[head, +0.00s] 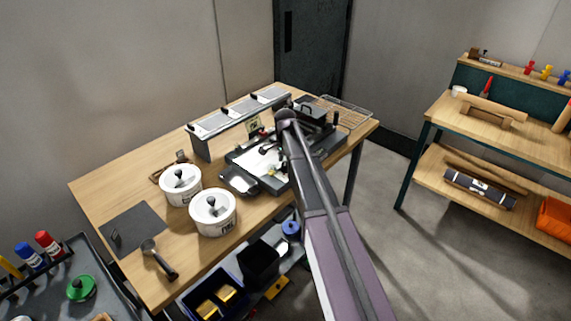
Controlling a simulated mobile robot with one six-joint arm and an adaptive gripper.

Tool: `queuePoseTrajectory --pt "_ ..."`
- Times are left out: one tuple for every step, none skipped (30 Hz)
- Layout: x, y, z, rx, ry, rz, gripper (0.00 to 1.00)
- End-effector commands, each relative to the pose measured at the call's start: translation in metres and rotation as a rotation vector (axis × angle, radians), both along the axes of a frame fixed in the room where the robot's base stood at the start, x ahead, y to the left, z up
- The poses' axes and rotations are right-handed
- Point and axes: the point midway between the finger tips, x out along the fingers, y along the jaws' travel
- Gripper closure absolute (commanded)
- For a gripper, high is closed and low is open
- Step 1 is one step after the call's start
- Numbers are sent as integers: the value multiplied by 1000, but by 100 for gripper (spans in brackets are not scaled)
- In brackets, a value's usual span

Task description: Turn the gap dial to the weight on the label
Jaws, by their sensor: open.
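A dark machine with a pale flat top (252,160) stands on the wooden table, toward its right half. My arm reaches over it from the bottom of the head view and covers part of it. My gripper (267,149) is small and dark, at the far end of the arm, open above the machine's pale top. I cannot tell whether it touches anything. A small yellowish card (254,126), possibly the label, stands behind the machine; its writing is too small to read. I cannot make out the gap dial.
Two white lidded pots (213,213) (181,186) stand left of the machine. A row of lidded bins (240,108) lines the back; a wire rack (345,112) is at right. Floor between tables is clear.

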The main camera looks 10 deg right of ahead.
Motion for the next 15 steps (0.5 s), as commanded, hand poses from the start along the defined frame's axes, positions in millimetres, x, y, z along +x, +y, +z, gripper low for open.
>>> queuePoseTrajectory --pt "0 0 0 0 0 0 24" --pt "0 0 0 0 0 0 33" --pt "0 0 0 0 0 0 45" --pt "0 0 0 0 0 0 54" --pt "0 0 0 0 0 0 63" --pt "0 0 0 0 0 0 75" --pt "0 0 0 0 0 0 84" --pt "0 0 0 0 0 0 93" --pt "0 0 0 0 0 0 100" --pt "0 0 0 0 0 0 100" --pt "0 0 0 0 0 0 100" --pt "0 0 0 0 0 0 100" --pt "0 0 0 0 0 0 100" --pt "0 0 0 0 1 1 100" --pt "0 0 0 0 1 3 100"
